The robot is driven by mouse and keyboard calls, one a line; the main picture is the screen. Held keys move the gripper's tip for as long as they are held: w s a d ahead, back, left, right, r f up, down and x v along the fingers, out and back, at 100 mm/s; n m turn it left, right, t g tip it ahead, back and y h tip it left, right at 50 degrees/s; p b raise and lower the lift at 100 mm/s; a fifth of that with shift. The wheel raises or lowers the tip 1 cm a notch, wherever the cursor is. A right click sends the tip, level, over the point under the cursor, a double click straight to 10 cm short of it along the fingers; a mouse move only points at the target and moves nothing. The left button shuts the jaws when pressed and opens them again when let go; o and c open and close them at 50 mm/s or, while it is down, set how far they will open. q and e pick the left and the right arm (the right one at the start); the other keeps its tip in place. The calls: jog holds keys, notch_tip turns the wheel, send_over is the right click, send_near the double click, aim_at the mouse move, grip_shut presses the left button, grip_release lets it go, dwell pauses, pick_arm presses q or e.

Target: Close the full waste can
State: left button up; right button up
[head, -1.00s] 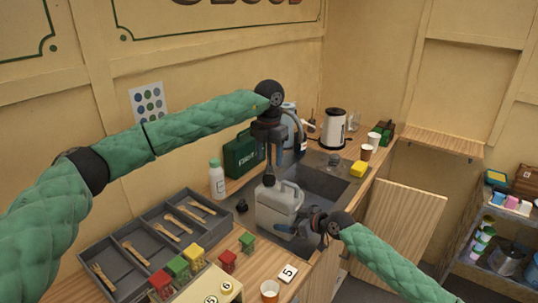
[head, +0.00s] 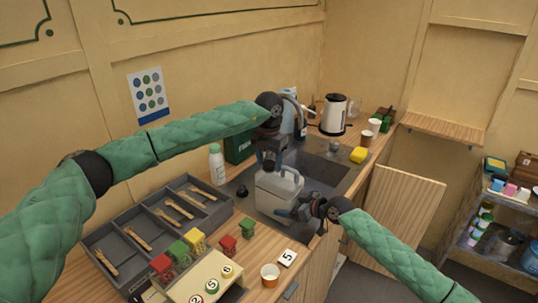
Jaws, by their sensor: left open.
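The waste can (head: 279,193) is a pale grey canister with a top handle, standing upright at the near side of the sink. A dark round piece (head: 268,165) shows at its mouth; I cannot tell whether it is a seated cap. My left gripper (head: 270,163) points down over the mouth, open, with its fingers beside the dark piece. I cannot tell whether they touch it. My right gripper (head: 284,213) is at the can's lower right side; its jaws are partly hidden. A small black knob-like piece (head: 242,191) lies left of the can.
A grey divided tray (head: 150,213) and coloured blocks fill the front left.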

pick_arm(q)
jog(key=c, duration=1)
jog(key=o, duration=1.1)
jog(key=shift+o, duration=0.2)
notch_tip(320, 180, up, 12)
pick_arm(e)
jog(key=o, duration=1.8)
